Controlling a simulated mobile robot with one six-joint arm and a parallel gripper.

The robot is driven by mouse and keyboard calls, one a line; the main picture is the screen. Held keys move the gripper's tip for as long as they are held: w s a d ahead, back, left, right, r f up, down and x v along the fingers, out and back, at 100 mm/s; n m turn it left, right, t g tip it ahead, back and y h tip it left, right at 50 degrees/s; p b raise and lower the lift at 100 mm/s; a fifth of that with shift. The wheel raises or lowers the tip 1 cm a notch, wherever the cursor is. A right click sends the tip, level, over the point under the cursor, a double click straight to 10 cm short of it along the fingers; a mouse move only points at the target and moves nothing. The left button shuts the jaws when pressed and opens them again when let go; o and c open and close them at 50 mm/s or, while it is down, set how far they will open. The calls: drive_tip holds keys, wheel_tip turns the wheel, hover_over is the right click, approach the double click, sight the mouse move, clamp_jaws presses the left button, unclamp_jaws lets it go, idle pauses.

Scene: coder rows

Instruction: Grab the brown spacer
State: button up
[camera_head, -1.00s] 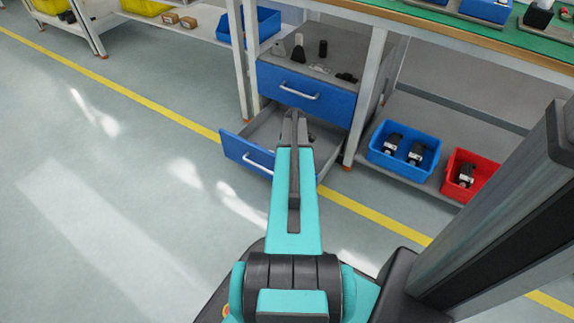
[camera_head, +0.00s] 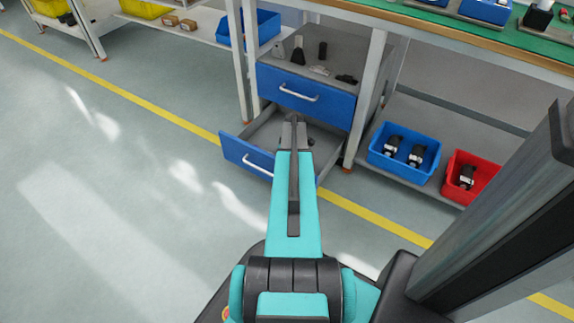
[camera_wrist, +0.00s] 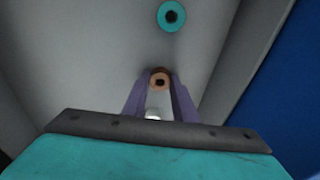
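The brown spacer (camera_wrist: 160,79) shows in the wrist view as a small orange-brown ring with a dark hole. It lies between the two purple fingertips of my gripper (camera_wrist: 160,88). The fingers flank it closely on both sides, but I cannot tell whether they touch or grip it. In the head view my arm reaches down into the open lower drawer (camera_head: 240,152). My own arm hides the fingertips and the spacer there.
A teal ring (camera_wrist: 171,16) lies beyond the spacer in the drawer. A whitish round thing (camera_wrist: 152,115) shows between the fingers. The upper blue drawer (camera_head: 306,97) is above. A blue bin (camera_head: 404,151) and a red bin (camera_head: 468,177) stand to the right.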

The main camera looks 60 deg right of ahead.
wheel_tip(320, 180, up, 10)
drive_tip(key=p, duration=0.4)
idle(0.5)
idle(0.5)
